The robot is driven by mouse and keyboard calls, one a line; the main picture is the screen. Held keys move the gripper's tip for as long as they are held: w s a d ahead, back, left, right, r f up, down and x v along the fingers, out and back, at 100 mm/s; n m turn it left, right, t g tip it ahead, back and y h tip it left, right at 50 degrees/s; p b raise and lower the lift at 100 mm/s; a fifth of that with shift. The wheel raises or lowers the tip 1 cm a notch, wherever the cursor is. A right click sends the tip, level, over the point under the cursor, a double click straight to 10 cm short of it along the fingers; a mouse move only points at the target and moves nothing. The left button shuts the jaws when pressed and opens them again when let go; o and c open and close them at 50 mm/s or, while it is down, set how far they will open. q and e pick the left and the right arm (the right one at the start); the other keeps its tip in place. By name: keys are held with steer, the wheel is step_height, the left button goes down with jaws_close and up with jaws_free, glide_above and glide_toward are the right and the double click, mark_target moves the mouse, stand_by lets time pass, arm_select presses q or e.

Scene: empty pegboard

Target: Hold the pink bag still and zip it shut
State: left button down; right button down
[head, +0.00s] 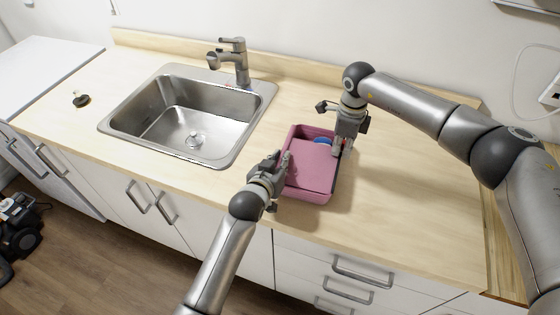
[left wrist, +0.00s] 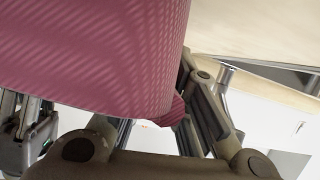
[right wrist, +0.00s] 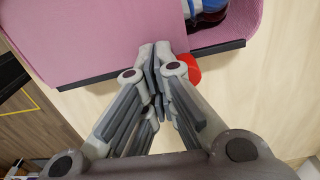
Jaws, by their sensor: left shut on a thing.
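The pink bag (head: 312,165) lies on the wooden counter, its pink lid flap over most of the top. A gap along the back and right edge shows blue and white contents (right wrist: 205,12). My left gripper (head: 283,163) is shut on the bag's left side wall; in the left wrist view the pink ribbed fabric (left wrist: 90,50) fills the upper left. My right gripper (right wrist: 157,50) is at the bag's right edge, fingertips together beside the dark edge strip (right wrist: 88,80). A red piece (right wrist: 189,70) shows beside these fingertips. Whether anything is pinched between them is hidden.
A steel sink (head: 190,118) with a faucet (head: 238,62) is set into the counter left of the bag. A small dark object (head: 82,100) lies at the far left. The counter right of the bag is clear. Drawers with handles (head: 360,272) are below.

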mark_target(344, 140)
steer(key=shift+w+d, duration=0.2)
steer(key=shift+w, duration=0.55)
steer(key=shift+w+d, duration=0.2)
steer(key=shift+w, duration=0.5)
steer(key=shift+w+d, duration=0.2)
steer(key=shift+w, duration=0.75)
step_height(344, 140, up, 7)
steer(key=s, duration=0.1)
steer(key=shift+s+a, duration=0.15)
arm_select(q)
steer(key=c, duration=1.3)
jaws_free()
steer(key=shift+c, duration=0.2)
steer(key=shift+s, duration=0.1)
